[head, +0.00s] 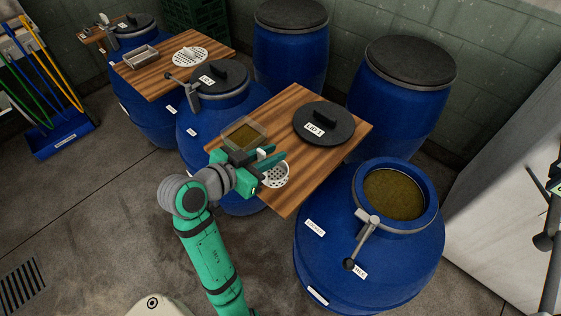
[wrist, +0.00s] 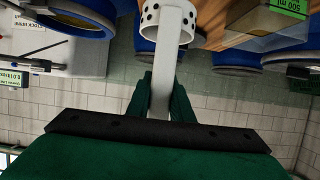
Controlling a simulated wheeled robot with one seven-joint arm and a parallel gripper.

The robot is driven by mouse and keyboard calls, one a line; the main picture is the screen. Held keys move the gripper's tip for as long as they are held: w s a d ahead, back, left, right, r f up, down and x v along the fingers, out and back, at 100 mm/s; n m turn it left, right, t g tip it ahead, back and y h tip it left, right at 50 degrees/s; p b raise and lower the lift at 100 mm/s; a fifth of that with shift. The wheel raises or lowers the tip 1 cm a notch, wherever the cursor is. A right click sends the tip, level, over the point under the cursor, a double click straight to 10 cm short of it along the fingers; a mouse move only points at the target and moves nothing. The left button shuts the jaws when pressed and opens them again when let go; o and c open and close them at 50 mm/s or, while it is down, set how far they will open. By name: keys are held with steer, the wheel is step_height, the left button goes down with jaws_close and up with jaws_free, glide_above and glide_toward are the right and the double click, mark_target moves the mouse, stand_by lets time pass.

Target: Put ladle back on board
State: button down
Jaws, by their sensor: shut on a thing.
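The ladle (head: 275,177) is white, with a round bowl full of holes. My gripper (head: 268,158) is shut on its handle. In the wrist view, the flat white handle (wrist: 173,62) runs between the two green fingers (wrist: 162,98) up to the perforated bowl (wrist: 166,24). In the head view, the bowl shows over the front left part of the near wooden board (head: 318,170). I cannot tell whether it touches the board. My gripper hides part of the ladle.
On the near board lie a black lid (head: 323,121) and a clear container (head: 243,134) with brownish contents close to my gripper. An open blue barrel (head: 330,245) stands to the right. A farther board (head: 165,83) holds a white perforated disc (head: 190,55) and a metal tray (head: 141,56).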

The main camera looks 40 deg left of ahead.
steer(key=w+f, duration=0.4)
steer(key=f, duration=0.1)
steer(key=shift+w+a+f, duration=0.15)
steer(key=shift+a+f, duration=0.05)
steer(key=shift+a, duration=0.15)
steer(key=shift+w+f, duration=0.15)
steer(key=shift+f, duration=0.8)
steer(key=shift+w+f, duration=0.15)
steer(key=shift+f, duration=0.75)
steer(key=shift+f, duration=0.1)
steer(key=c, duration=1.6)
jaws_free()
steer(key=shift+o, duration=0.2)
steer(key=shift+a, duration=0.1)
glide_toward(279, 163)
steer(key=shift+v, duration=0.8)
steer(key=shift+w, duration=0.15)
